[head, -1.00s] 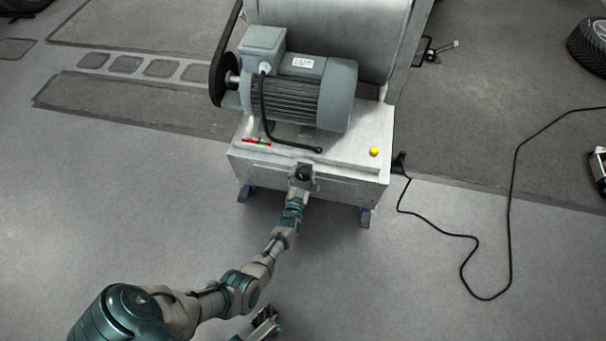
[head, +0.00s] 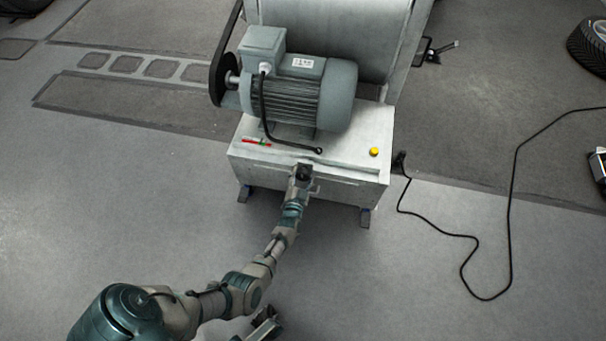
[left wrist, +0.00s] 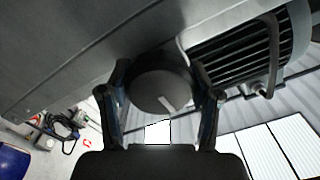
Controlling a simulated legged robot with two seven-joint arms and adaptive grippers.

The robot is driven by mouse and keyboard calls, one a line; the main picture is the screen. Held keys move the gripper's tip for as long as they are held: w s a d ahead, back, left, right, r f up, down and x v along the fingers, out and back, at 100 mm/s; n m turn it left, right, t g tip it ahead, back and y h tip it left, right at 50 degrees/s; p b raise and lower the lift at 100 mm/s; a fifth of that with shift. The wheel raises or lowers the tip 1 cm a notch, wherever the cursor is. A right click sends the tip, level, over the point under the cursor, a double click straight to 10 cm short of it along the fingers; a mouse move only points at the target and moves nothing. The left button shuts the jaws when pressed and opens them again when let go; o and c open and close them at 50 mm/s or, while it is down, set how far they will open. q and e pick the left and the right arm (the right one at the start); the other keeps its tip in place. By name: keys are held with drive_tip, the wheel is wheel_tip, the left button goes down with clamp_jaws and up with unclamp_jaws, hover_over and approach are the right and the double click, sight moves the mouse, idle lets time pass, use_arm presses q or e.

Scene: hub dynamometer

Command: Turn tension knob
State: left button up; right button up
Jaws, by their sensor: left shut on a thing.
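The tension knob (left wrist: 158,78) is a dark round dial with a pale pointer mark near its lower right edge. In the left wrist view it sits between the two fingers of my left gripper (left wrist: 163,98), which is shut on it from both sides. In the head view my left gripper (head: 303,172) is at the front face of the grey machine cabinet (head: 345,183) and hides the knob. Part of what looks like my right gripper (head: 264,325) shows at the bottom edge; its jaws are unclear.
A yellow button (head: 374,152) is on the top right. A black cable (head: 450,235) lies on the floor to the right. Floor in front is clear.

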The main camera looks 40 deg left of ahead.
use_arm(q)
drive_tip(key=o, duration=1.1)
drive_tip(key=shift+d+f, duration=0.25)
drive_tip(key=shift+f, duration=0.15)
drive_tip(key=shift+o, duration=0.2)
drive_tip(key=shift+r, duration=0.1)
drive_tip(key=shift+a+r, duration=0.1)
drive_tip(key=shift+s, duration=0.25)
drive_tip(key=v, duration=1.1)
drive_tip(key=shift+s+d, duration=0.2)
drive_tip(key=shift+s, duration=0.05)
